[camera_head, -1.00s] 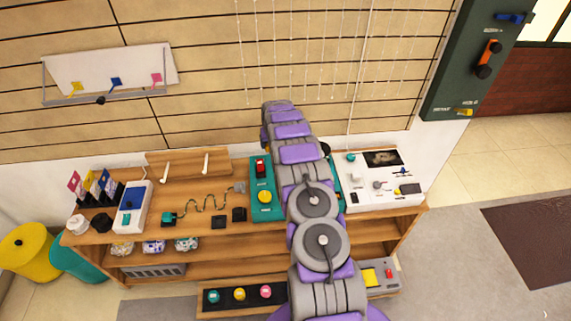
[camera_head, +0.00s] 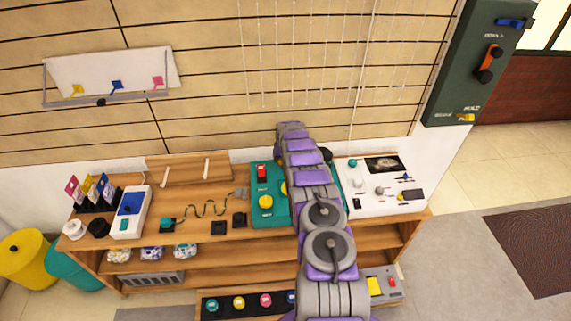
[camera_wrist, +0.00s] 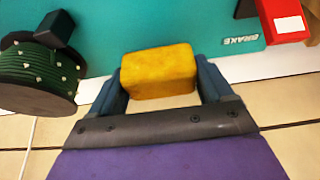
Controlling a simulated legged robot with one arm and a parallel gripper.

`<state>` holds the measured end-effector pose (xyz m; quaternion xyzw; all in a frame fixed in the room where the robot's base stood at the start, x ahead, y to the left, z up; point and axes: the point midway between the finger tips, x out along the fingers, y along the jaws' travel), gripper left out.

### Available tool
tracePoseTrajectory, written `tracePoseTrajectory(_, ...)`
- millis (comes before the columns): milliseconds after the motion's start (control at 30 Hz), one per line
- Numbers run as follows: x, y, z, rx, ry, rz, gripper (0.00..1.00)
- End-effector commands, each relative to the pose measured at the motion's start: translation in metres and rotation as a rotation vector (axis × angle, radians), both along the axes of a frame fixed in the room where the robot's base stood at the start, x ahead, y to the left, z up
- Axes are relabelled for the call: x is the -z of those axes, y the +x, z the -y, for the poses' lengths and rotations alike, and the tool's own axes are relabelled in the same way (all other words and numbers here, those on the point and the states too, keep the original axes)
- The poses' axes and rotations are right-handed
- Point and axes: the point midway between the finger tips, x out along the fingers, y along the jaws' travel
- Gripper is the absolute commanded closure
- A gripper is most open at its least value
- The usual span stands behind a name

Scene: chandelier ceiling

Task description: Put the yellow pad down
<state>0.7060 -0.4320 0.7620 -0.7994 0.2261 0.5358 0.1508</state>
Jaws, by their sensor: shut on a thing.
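The yellow pad (camera_wrist: 158,72) is a worn block held between the two dark blue fingers of my gripper (camera_wrist: 161,80) in the wrist view. In that view it overlaps the lower edge of a teal panel (camera_wrist: 165,25) marked BRAKE. I cannot tell whether it touches the panel. In the head view my arm hides the gripper and part of the same panel (camera_head: 258,182). A small yellow patch (camera_head: 284,188) shows beside my arm on the panel; I cannot tell what it is.
A dark green spool (camera_wrist: 35,75) is left of the pad, and a red block (camera_wrist: 285,20) is right of it. The panel also carries a yellow disc (camera_head: 265,202).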

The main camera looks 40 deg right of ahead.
Motion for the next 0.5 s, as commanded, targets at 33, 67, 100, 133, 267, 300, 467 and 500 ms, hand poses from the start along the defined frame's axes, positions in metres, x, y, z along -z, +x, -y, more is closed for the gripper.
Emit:
tracePoseTrajectory(33,0.009,0.000,0.000,0.001,0.001,-0.001,0.44)
tracePoseTrajectory(67,0.014,0.000,0.000,0.000,0.001,0.000,0.44)
tracePoseTrajectory(100,0.020,0.000,0.001,0.000,0.001,0.000,0.44)
tracePoseTrajectory(133,0.024,0.000,0.001,0.001,0.001,0.001,0.44)
tracePoseTrajectory(267,0.030,0.000,0.002,0.000,0.002,0.001,0.44)
tracePoseTrajectory(300,0.029,0.000,0.002,0.000,0.001,0.002,0.44)
tracePoseTrajectory(467,0.029,0.000,0.002,0.000,0.002,0.001,0.44)
tracePoseTrajectory(500,0.029,0.001,0.001,0.000,0.002,0.001,0.44)
